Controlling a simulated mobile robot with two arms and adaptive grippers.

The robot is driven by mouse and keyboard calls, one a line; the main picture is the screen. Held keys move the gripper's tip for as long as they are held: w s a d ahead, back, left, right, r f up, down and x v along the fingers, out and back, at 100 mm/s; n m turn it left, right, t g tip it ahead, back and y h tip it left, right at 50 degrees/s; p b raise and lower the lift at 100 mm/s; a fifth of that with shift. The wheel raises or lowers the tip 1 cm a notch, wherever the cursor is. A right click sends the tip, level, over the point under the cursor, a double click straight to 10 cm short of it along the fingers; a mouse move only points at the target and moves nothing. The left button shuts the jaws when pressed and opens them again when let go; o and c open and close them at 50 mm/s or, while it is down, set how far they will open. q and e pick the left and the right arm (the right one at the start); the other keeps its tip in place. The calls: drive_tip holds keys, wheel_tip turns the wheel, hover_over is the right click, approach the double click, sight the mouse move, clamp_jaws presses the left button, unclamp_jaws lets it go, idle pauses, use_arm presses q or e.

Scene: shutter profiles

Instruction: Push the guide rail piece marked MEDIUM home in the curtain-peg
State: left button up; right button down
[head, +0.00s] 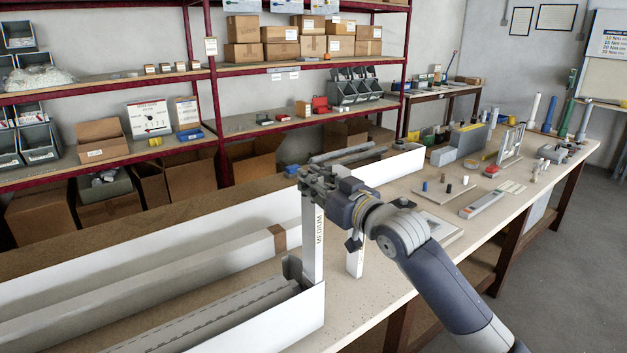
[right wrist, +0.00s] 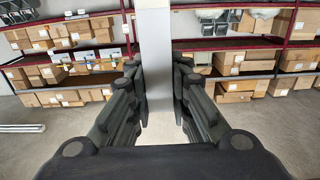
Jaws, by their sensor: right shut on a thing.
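The guide rail piece marked MEDIUM (head: 313,245) is a white upright bar with its lettering running along its length. My right gripper (head: 316,180) is shut on its upper end. In the right wrist view the piece (right wrist: 154,60) stands between the two dark fingers (right wrist: 157,100). Its lower end is beside a small dark block (head: 292,269) at the near end of a white open box (head: 308,318); I cannot tell if it is seated. I cannot make out which part is the curtain-peg. My left gripper is not in view.
A second white upright piece (head: 355,262) stands just right of the held one. Long grey profiles (head: 215,318) lie in the box. The workbench (head: 385,275) has small parts, blocks and a metal frame (head: 511,146) farther right. Shelves with cartons (head: 243,30) stand behind.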

drive_tip(key=c, duration=1.4)
unclamp_jaws()
drive_tip(key=v, duration=1.2)
